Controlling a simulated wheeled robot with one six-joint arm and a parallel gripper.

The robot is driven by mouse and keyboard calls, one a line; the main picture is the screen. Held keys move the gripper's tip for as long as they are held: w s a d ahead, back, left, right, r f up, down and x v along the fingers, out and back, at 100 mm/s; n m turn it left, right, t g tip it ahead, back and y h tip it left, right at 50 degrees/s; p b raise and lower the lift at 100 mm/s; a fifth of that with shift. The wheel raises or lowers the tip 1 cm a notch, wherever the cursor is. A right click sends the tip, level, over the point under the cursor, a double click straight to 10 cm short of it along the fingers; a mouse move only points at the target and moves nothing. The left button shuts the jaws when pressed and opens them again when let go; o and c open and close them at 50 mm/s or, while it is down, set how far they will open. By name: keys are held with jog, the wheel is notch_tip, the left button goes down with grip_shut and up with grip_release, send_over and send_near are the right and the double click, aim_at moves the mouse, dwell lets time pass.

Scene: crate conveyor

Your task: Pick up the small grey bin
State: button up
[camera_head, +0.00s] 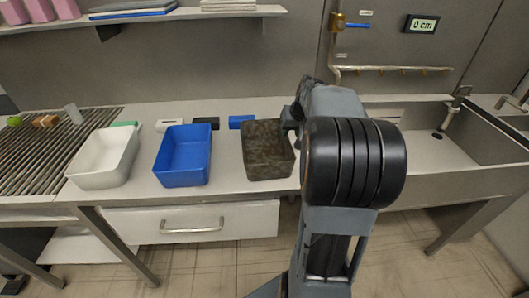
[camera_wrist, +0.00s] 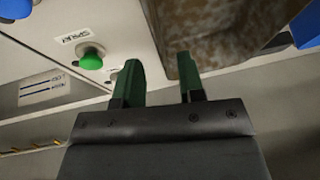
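A small mottled brown-grey bin (camera_head: 268,170) stands upright on the steel counter, the rightmost of three open bins. No plain grey bin shows. My gripper (camera_wrist: 160,78) is open, its two green fingers apart with nothing held between them. In the wrist view the mottled bin (camera_wrist: 222,35) fills the top right, and its near edge passes by the right finger. I cannot tell whether they touch. In the head view my arm reaches the bin's right side and mostly hides the gripper.
A blue bin (camera_head: 183,172) and a white bin (camera_head: 103,173) stand to the left, beside a roller conveyor (camera_head: 40,150). A sink (camera_head: 440,145) is at right. A green button (camera_wrist: 91,58) is in the wrist view. A drawer (camera_head: 190,225) is under the counter.

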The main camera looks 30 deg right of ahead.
aim_at(287, 139)
jog(key=shift+x, duration=3.05)
jog(key=shift+s+d, duration=0.1)
grip_shut()
